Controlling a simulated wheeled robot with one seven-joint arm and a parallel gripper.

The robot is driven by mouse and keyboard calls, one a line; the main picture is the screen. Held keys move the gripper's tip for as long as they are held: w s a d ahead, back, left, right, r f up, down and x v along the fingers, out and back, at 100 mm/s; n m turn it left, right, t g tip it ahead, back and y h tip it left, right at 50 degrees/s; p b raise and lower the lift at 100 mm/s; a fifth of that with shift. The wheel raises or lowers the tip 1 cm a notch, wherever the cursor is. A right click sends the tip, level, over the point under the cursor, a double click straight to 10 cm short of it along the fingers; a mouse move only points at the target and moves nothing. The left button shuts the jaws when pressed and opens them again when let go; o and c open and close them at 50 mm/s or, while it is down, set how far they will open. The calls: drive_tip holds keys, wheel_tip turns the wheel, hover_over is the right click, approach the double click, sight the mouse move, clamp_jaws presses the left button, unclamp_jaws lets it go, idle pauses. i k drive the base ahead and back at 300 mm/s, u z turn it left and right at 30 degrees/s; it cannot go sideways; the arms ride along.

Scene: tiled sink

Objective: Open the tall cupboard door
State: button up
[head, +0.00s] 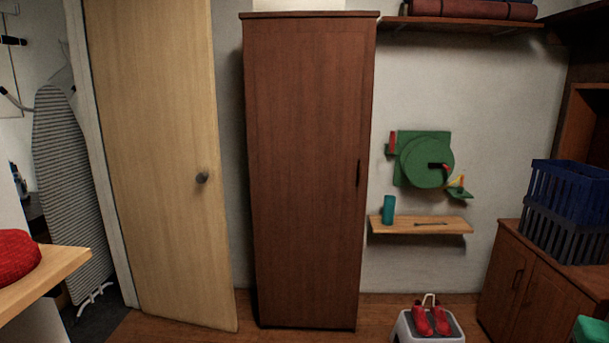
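The tall cupboard (305,170) is dark reddish-brown wood and stands against the back wall in the middle of the head view. Its single front door (300,200) is shut. A small dark vertical handle (358,173) sits near the door's right edge, about halfway up. My gripper does not show in the head view, so its state is hidden.
A pale wooden room door (155,150) with a round knob stands left of the cupboard. A small wall shelf (420,225) is to its right. A step stool (430,324) with red shoes stands lower right. The floor directly before the cupboard shows only a narrow strip.

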sight(310, 85)
drive_tip(key=u, duration=0.35)
drive_tip(key=i, duration=1.15)
drive_tip(key=z, duration=0.45)
drive_tip(key=i, duration=0.6)
drive_tip(key=z, duration=0.5)
